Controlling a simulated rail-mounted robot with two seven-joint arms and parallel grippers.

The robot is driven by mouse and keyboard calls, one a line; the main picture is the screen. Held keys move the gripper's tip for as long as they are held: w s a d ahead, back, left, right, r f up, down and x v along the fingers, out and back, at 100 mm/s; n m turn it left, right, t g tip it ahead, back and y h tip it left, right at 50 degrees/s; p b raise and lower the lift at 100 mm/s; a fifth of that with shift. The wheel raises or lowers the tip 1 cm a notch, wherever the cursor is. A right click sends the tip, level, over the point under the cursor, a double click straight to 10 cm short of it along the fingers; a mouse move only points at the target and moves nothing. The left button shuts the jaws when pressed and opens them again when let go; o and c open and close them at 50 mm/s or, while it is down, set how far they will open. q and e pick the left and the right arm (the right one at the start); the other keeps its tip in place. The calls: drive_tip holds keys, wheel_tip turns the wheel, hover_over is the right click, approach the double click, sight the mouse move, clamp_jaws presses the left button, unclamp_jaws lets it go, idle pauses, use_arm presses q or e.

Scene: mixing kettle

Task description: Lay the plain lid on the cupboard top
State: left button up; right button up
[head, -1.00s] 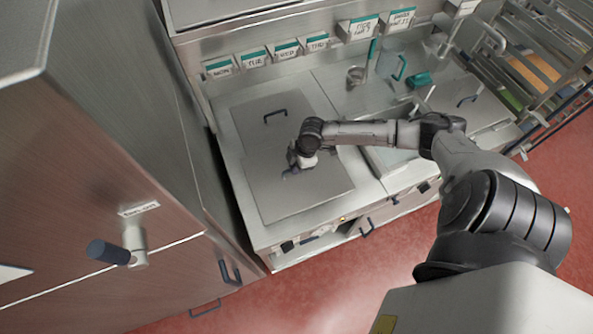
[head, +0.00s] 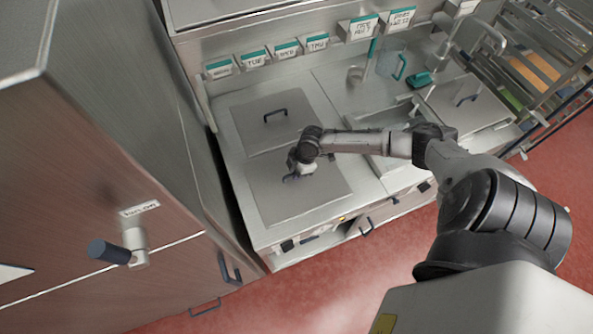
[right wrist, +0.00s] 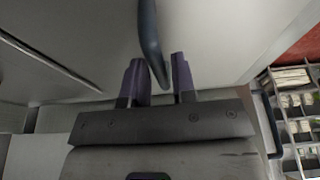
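The plain lid (head: 312,200) is a flat grey square plate with a dark handle. In the head view it is level at the front of the steel cupboard top (head: 251,217), lying on it or just above it; I cannot tell which. My right gripper (head: 291,177) is over the lid's middle. My left gripper is not in view.
A second plate with a dark handle (head: 275,115) lies behind the lid. Labelled holders (head: 287,50) line the back wall. A tall cabinet (head: 90,190) with a projecting knob (head: 108,252) stands close on the left. A sink area with a tap (head: 356,74) lies right, and a rack (head: 535,70) beyond.

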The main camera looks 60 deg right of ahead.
drive_tip(key=shift+o, duration=1.2)
drive_tip(key=v, duration=1.1)
drive_tip(key=s+a+f, duration=0.2)
drive_tip(key=s+a, duration=0.2)
drive_tip(key=a, duration=0.4)
drive_tip(key=s+a+f, duration=0.2)
drive_tip(key=s+a, duration=0.2)
drive_tip(key=a, duration=0.4)
drive_tip(key=s+a+r+m+t+h, duration=0.1)
drive_tip(key=s+a+r+m+h, duration=0.1)
drive_tip(key=s+a+r+m, duration=0.3)
drive_tip(key=s+m, duration=0.3)
drive_tip(key=shift+s+a+m+t+h, duration=0.2)
drive_tip(key=shift+a+m+t+h, duration=0.1)
drive_tip(key=shift+a+m, duration=0.1)
drive_tip(key=shift+d, duration=0.15)
